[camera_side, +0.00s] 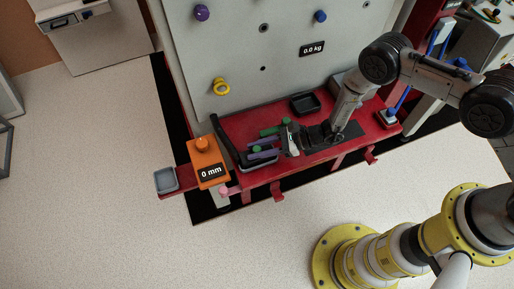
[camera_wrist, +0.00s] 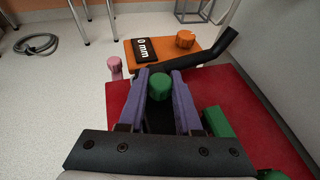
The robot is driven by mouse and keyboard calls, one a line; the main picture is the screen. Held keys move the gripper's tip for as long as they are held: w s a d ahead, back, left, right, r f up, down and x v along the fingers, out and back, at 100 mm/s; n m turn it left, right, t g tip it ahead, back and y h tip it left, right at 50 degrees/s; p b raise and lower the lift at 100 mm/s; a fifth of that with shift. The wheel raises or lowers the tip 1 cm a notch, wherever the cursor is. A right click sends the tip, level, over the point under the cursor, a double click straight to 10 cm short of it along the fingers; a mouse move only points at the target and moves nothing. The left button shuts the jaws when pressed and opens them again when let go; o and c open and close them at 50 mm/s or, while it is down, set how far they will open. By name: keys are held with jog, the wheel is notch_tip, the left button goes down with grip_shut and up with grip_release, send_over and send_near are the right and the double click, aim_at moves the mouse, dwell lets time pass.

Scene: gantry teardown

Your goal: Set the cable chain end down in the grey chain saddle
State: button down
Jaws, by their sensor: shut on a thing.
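The cable chain end appears to be the black bent piece (camera_side: 229,140) over the left part of the red shelf; it also shows in the wrist view (camera_wrist: 216,50). A green knob (camera_wrist: 159,87) sits between the purple fingers of my gripper (camera_wrist: 160,84), which are shut on it. In the side view my gripper (camera_side: 262,148) points left, low over the shelf. The join between knob and black piece is hidden by the fingers. A small grey open-topped holder (camera_side: 166,180), possibly the chain saddle, is at the shelf's far left, apart from my gripper.
An orange block (camera_side: 207,160) with a "0 mm" display stands between the black piece and the grey holder. A pink knob (camera_side: 224,191) is at the front edge. A black tray (camera_side: 305,104) lies on the red shelf (camera_side: 240,125). A grey panel (camera_side: 270,50) rises behind.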

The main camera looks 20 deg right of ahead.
jog(key=shift+f, duration=0.3)
jog(key=c, duration=0.5)
grip_release()
jog(key=shift+d, duration=0.1)
jog(key=v, duration=1.3)
jog(key=shift+s+d+r, duration=0.15)
jog(key=shift+d+r, duration=0.05)
jog(key=shift+d, duration=0.05)
